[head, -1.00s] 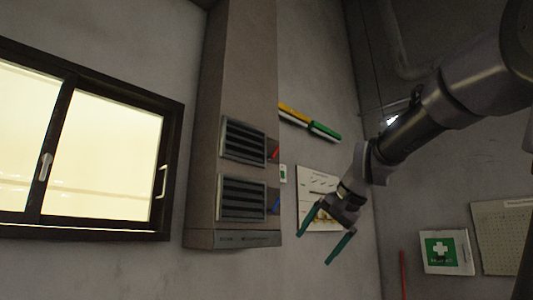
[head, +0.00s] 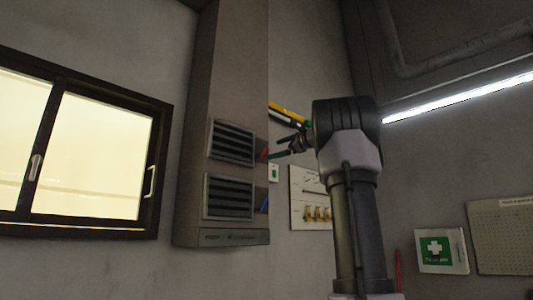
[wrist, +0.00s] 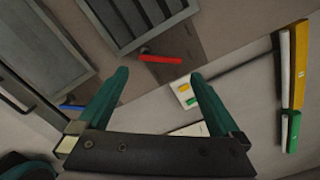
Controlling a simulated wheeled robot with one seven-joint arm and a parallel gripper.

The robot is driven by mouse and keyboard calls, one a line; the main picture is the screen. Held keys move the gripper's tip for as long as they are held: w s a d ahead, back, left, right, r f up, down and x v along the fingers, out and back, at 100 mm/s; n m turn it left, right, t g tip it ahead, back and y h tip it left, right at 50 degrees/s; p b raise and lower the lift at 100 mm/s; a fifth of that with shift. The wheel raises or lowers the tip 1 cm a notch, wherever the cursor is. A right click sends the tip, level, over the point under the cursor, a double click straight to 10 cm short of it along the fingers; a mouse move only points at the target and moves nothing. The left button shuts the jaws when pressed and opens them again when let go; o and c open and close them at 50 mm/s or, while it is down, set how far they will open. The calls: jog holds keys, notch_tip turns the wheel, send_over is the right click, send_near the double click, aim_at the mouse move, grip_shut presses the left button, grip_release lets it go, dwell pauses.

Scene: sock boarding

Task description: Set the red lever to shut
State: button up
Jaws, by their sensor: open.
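The red lever (wrist: 165,59) sits on the side of the grey housing, beside the upper louvred vent. In the wrist view its red handle points right from a dark pivot. In the head view only a small red piece (head: 265,153) shows at the housing's edge. My gripper (wrist: 160,76) has two teal fingers, spread apart and empty. In the wrist view the lever appears just beyond and between the fingertips, with no clear contact. In the head view my gripper (head: 274,147) is close to the lever; the exact gap cannot be told.
A blue lever (wrist: 72,107) sits by the lower vent (head: 229,197). A yellow, white and green bar (wrist: 294,85) is on the wall. A small label plate (wrist: 187,92) and a white board with yellow hooks (head: 311,190) are nearby. A window (head: 95,155) is at left.

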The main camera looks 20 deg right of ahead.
aim_at(264, 151)
jog(key=x, duration=0.5)
jog(key=shift+w, duration=0.25)
jog(key=c, duration=1.1)
jog(key=shift+a, duration=0.1)
jog(key=n, duration=0.3)
jog(key=shift+s+a+r, duration=0.2)
jog(key=shift+a+r, duration=0.05)
jog(key=shift+s+a+r+n, duration=0.1)
jog(key=shift+a+n, duration=0.1)
jog(key=shift+n, duration=0.8)
jog(key=shift+a+n, duration=0.2)
jog(key=shift+n, duration=0.8)
